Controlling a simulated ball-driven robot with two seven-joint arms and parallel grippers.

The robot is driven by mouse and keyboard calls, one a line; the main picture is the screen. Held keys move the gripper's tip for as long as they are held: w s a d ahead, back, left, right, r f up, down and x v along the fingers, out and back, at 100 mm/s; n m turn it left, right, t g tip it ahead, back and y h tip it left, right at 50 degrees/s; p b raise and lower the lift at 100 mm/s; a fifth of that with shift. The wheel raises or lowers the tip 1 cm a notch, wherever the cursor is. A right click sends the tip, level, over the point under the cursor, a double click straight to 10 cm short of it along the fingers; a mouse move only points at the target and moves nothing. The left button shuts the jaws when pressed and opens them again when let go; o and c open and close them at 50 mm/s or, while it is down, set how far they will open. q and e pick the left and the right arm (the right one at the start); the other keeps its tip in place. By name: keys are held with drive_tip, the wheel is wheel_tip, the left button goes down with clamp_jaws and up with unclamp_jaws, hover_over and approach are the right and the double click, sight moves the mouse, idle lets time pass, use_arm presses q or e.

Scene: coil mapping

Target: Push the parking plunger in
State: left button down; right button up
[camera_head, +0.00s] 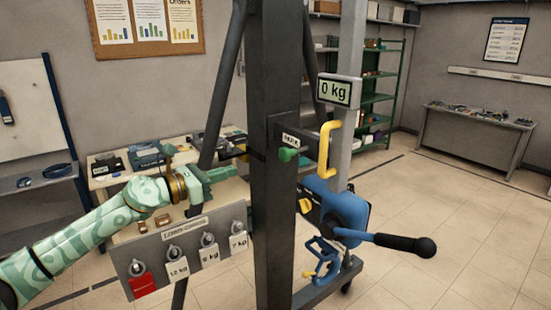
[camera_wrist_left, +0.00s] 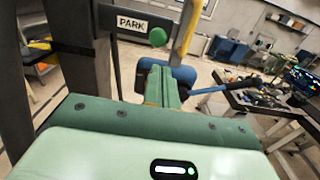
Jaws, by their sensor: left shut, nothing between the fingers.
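The parking plunger is a green round knob (camera_head: 288,154) on a dark bracket beside the dark upright post, under a PARK label (camera_head: 291,139). In the left wrist view the knob (camera_wrist_left: 157,37) shows at the top, right of the PARK label (camera_wrist_left: 131,23). My left gripper (camera_head: 228,174) is left of the post in the head view, apart from the knob. Its green fingers (camera_wrist_left: 161,82) are shut and empty, and appear below the knob in the wrist view. How far the plunger sticks out is hard to tell. My right gripper is not in view.
The dark post (camera_head: 275,220) stands between my left gripper and the knob in the head view. A yellow handle (camera_head: 326,150) and a blue winch (camera_head: 347,215) with a black-gripped crank are to the right.

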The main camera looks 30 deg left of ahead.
use_arm(q)
drive_tip(key=p, duration=0.5)
approach(282, 156)
drive_tip(key=x, duration=0.6)
drive_tip(key=shift+r, duration=0.1)
drive_tip(key=shift+w+d+p, duration=0.2)
drive_tip(key=shift+w+p, duration=0.1)
drive_tip(key=shift+w, duration=0.05)
